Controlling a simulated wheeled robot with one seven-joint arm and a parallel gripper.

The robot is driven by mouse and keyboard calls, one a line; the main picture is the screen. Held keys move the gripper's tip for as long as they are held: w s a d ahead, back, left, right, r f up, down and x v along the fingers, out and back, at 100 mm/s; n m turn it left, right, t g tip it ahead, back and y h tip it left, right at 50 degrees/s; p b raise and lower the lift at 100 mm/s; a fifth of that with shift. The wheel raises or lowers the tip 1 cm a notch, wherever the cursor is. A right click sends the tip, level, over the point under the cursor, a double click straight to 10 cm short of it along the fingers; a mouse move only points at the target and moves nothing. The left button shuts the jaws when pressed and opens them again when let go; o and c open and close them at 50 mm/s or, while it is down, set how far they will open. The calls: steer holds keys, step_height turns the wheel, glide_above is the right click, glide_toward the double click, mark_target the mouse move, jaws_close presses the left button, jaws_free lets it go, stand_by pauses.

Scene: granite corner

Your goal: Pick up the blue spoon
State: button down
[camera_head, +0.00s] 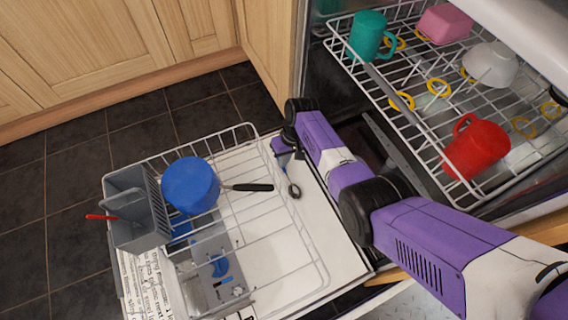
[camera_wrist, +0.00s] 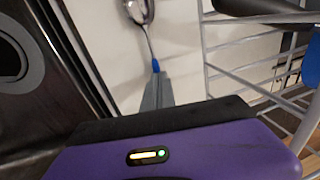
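The blue spoon shows in the wrist view as a shiny metal bowl (camera_wrist: 141,10) with a thin neck and a bit of blue handle (camera_wrist: 155,66). In the head view its bowl (camera_head: 294,190) shows at the right edge of the lower rack, below my gripper (camera_head: 284,158). In the wrist view my gripper's grey fingertips (camera_wrist: 157,82) are close together around the blue handle, most of which is hidden between them. The gripper looks shut on the handle. I cannot tell whether the spoon touches anything below.
The lower rack (camera_head: 297,243) holds a blue pot (camera_head: 190,185) with a black handle beside it, and a grey cutlery basket (camera_head: 136,228) with a red-handled piece (camera_head: 100,217). The upper rack (camera_head: 400,103) holds a green mug (camera_head: 367,35), red mug (camera_head: 477,150) and bowls. Rack wires are close to my gripper.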

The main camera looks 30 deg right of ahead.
step_height(320, 180, up, 19)
steer(key=p, duration=1.1)
steer(key=shift+s, duration=0.4)
steer(key=shift+f, duration=0.1)
steer(key=shift+c, duration=2.2)
jaws_free()
steer(key=shift+p, duration=0.3)
